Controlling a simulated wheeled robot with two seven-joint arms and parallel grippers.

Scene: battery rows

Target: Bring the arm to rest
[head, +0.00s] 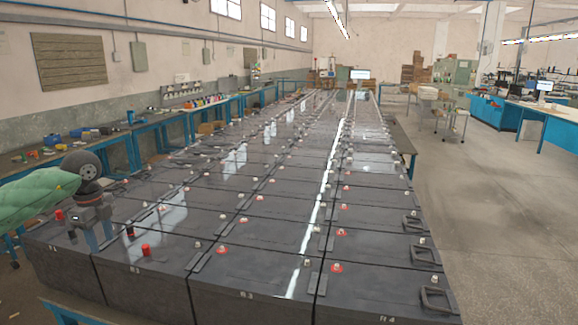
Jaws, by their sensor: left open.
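My left arm (40,195), with a green covering, comes in from the left edge. My left gripper (92,240) hangs over the near left corner of the battery rows, its two fingers pointing down and apart, with nothing seen between them. The battery rows (255,262) are long lines of dark boxes that run away from me. Red-capped and grey terminals stand on their tops. One red cap (145,250) stands just right of the gripper, and another (59,215) shows beside its left side. My right gripper is not in view.
Blue workbenches (160,130) with tools and parts run along the left wall. A blue-legged bench (541,112) stands at the right. The grey floor (480,210) right of the batteries is clear. A small trolley (452,122) stands farther back.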

